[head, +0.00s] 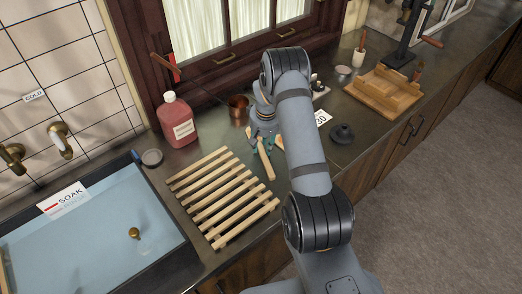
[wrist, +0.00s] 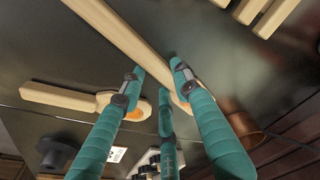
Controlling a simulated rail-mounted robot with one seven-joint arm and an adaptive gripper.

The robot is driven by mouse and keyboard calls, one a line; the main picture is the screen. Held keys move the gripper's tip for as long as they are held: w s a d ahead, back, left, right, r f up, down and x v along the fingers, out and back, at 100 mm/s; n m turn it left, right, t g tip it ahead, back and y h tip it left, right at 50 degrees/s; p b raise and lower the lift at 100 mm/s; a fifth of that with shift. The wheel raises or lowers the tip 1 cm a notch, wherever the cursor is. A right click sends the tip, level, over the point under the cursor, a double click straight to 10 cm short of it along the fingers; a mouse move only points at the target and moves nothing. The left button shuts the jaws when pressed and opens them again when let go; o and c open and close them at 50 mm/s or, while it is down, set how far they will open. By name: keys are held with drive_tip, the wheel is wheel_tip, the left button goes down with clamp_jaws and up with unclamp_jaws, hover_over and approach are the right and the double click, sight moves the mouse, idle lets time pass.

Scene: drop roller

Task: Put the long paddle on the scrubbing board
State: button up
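The long paddle (wrist: 125,38) is pale wood and runs diagonally from the top of the wrist view to between my fingertips, its far end partly hidden by a finger. In the head view the pale handle (head: 265,163) shows below my gripper (head: 263,134). My gripper (wrist: 157,74) has teal fingers spread apart, one on each side of the long paddle; I cannot tell whether they touch it. A shorter paddle (wrist: 60,98) with a rounded head lies beside it. The slatted wooden scrubbing board (head: 222,197) lies left of my gripper; its slats show at the wrist view's top right.
A water-filled sink (head: 95,235) with a SOAK card is left of the board. A red bottle (head: 178,120) and copper cup (head: 238,106) stand behind. A dark knobbed weight (head: 342,133) and wooden tray (head: 383,95) are to the right.

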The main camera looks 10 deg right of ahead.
drive_tip(key=c, duration=0.6)
clamp_jaws()
